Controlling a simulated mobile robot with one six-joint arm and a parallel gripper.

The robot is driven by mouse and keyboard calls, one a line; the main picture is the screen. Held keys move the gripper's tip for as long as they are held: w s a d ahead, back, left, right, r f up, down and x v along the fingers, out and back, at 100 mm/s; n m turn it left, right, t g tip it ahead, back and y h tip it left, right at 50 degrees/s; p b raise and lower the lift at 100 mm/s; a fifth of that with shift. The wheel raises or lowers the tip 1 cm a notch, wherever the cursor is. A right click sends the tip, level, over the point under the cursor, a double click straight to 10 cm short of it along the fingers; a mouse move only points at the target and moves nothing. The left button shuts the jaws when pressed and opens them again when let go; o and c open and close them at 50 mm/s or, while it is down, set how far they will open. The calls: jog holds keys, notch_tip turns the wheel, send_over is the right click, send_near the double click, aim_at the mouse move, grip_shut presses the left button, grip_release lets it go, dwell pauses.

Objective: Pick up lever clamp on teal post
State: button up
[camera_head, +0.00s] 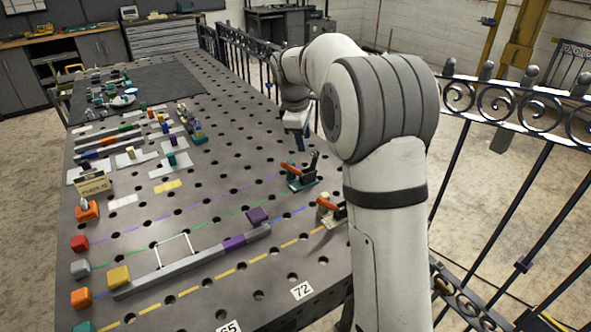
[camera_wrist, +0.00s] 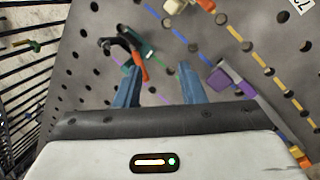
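A lever clamp with an orange lever and a dark upright part (camera_head: 304,173) stands on a teal base at the right part of the perforated table. It also shows in the wrist view (camera_wrist: 132,50), at the upper left, beyond my left finger. My gripper (camera_head: 297,128) hangs above the table, behind and higher than this clamp in the head view. In the wrist view my gripper (camera_wrist: 160,78) has its two blue fingers spread apart with nothing between them. The clamp is apart from the fingers.
A second orange-levered clamp (camera_head: 331,209) on a pale base stands nearer, partly beside my arm. A grey bar with purple blocks (camera_head: 235,243) lies in front. An ornate iron fence (camera_head: 520,112) runs along the right side. Blocks and trays fill the table's left.

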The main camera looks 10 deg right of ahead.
jog(key=w+a+f+n+h, duration=0.1)
jog(key=w+f+n, duration=0.45)
jog(key=w, duration=0.55)
jog(key=n+h+p, duration=0.1)
jog(key=n+p, duration=0.1)
jog(key=n, duration=0.2)
send_over(293, 161)
jog(key=a, duration=0.3)
jog(key=f, duration=1)
jog(key=shift+s+d+f, duration=0.25)
jog(key=shift+s, duration=0.1)
jog(key=p+x, duration=0.2)
jog(key=x, duration=0.5)
jog(key=shift+d, duration=0.2)
jog(key=shift+r, duration=0.1)
jog(key=shift+c, duration=0.2)
grip_shut()
